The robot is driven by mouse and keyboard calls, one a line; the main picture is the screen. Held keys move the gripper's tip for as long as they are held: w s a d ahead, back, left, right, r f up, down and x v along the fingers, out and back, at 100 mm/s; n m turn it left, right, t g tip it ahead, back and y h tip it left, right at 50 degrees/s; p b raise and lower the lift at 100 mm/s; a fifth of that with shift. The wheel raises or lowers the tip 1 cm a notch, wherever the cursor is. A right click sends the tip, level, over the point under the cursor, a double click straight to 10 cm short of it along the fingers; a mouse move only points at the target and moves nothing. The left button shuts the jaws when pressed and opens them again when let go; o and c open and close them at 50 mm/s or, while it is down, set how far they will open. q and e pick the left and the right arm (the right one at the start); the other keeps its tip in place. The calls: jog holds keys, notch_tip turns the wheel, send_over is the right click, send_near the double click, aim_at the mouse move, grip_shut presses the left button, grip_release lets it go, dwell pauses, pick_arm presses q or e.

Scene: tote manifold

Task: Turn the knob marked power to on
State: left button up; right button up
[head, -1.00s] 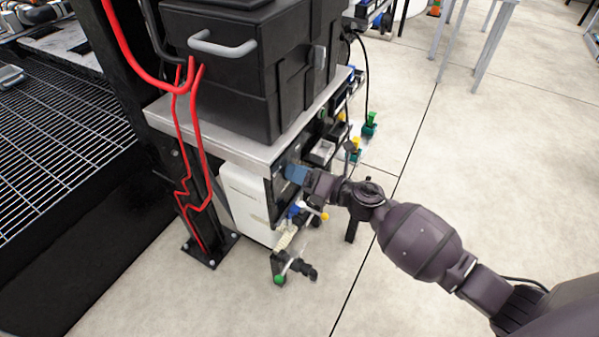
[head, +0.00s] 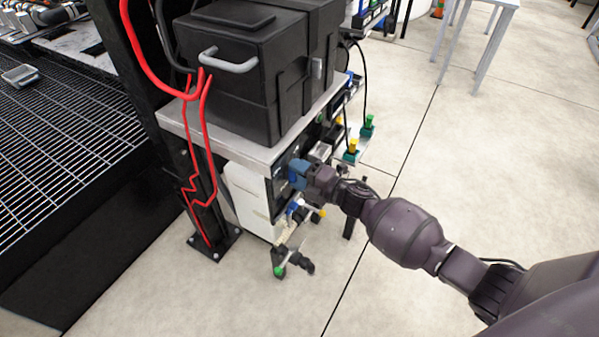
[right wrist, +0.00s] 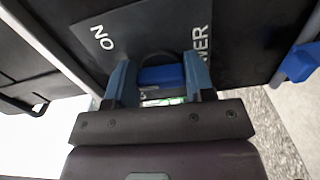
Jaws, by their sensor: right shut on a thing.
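My right gripper (head: 298,174) is at the front panel below the bench top in the head view. In the right wrist view its two blue fingers (right wrist: 160,82) stand on either side of a blue knob (right wrist: 162,75) and are shut on it. In the head view the gripper hides the knob. My left gripper is not in view.
A black case (head: 250,75) with a grey handle stands on the bench top (head: 262,153). Red cables (head: 190,150) run down a black post at the left. Below the gripper, valves with a yellow-tipped handle (head: 322,212) stick out. Open floor lies to the right.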

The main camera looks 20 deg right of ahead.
jog(key=m+p, duration=0.1)
jog(key=m, duration=0.4)
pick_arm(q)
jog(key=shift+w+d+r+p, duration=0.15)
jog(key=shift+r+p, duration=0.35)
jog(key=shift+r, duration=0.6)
pick_arm(e)
jog(key=shift+a+f+m, duration=0.1)
jog(key=shift+f+m, duration=0.05)
jog(key=shift+m, duration=1.25)
jog(key=shift+f+m, duration=0.1)
jog(key=shift+m, duration=0.2)
jog(key=o, duration=0.9)
jog(key=shift+s, duration=0.1)
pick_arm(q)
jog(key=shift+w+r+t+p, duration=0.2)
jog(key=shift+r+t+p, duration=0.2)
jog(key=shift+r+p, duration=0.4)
pick_arm(e)
jog(key=v, duration=1)
jog(key=shift+s+d, duration=0.3)
